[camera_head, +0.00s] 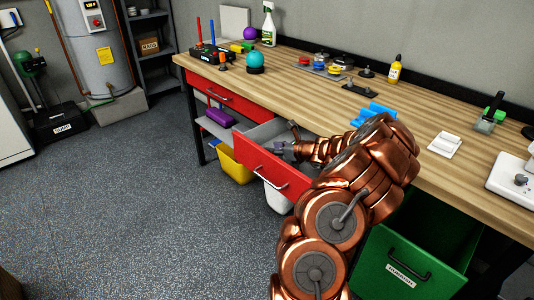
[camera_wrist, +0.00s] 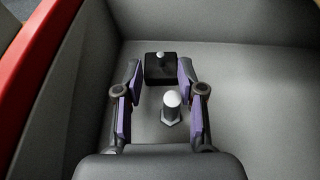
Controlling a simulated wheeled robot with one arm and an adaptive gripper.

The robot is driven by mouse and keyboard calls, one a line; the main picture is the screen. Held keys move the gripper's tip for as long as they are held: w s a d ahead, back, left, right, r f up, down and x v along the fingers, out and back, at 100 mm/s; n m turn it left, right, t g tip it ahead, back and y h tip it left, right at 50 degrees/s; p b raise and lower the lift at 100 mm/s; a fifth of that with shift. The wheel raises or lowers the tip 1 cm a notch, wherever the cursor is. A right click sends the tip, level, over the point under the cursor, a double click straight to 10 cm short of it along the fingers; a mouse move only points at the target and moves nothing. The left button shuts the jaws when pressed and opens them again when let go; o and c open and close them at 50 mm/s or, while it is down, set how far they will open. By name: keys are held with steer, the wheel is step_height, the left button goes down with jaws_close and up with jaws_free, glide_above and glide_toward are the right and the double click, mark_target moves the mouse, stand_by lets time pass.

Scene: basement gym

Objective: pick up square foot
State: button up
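The square foot (camera_wrist: 156,72), a black square block with a pale round-topped stud, lies on the grey floor of the open red drawer (camera_head: 262,164). My gripper (camera_wrist: 159,78) is open, and its purple-padded fingers point into the drawer. In the wrist view the fingertips appear on the left and right of the square foot. I cannot tell whether they touch it or are still above it. In the head view my gripper (camera_head: 287,148) is partly hidden at the drawer, and the foot is not visible there.
A light grey hex-based peg (camera_wrist: 171,110) stands in the drawer, between the fingers and nearer my palm. The drawer's red front (camera_wrist: 38,70) and grey walls are close around. The wooden workbench (camera_head: 300,85) above holds several items. A green drawer (camera_head: 415,240) is open at right.

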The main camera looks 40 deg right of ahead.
steer(key=shift+x, duration=1.45)
steer(key=shift+d, duration=0.1)
jaws_close()
